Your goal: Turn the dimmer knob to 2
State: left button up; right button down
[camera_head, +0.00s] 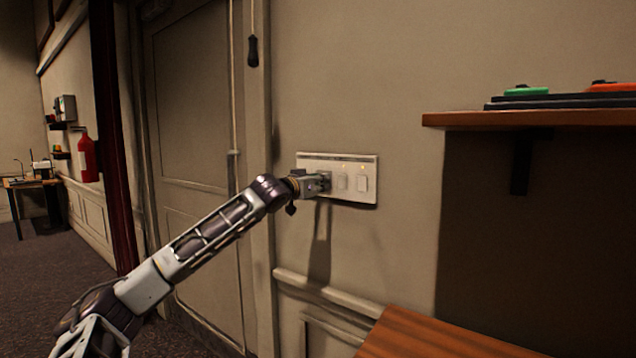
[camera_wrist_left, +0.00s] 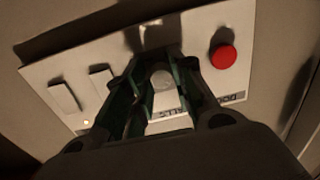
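A pale control panel (camera_head: 345,199) is on the wall in the head view, and fills much of the left wrist view (camera_wrist_left: 40,72). My left gripper (camera_head: 322,182) is at the panel's left part, covering what lies there. In the left wrist view its fingers (camera_wrist_left: 162,72) stand on either side of a pale round knob (camera_wrist_left: 162,80). They are apart, but I cannot tell whether they touch the knob. The knob's pointer and any number marks are not readable. My right gripper is not in view.
Flat switches (camera_head: 362,184) sit to the right of the gripper on the panel. A red button (camera_wrist_left: 223,57) is close beside the fingers in the left wrist view. A wooden shelf (camera_head: 450,120) juts out at the right, above a wooden surface (camera_head: 430,338).

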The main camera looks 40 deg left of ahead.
pick_arm(q)
jog(key=shift+o, duration=1.4)
jog(key=shift+r, duration=0.1)
jog(key=shift+s, duration=0.7)
jog(key=shift+s+d, duration=0.25)
jog(key=shift+s, duration=0.5)
jog(key=s+d, duration=0.1)
jog(key=s, duration=0.8)
jog(key=shift+d, duration=0.2)
jog(key=shift+r, duration=0.1)
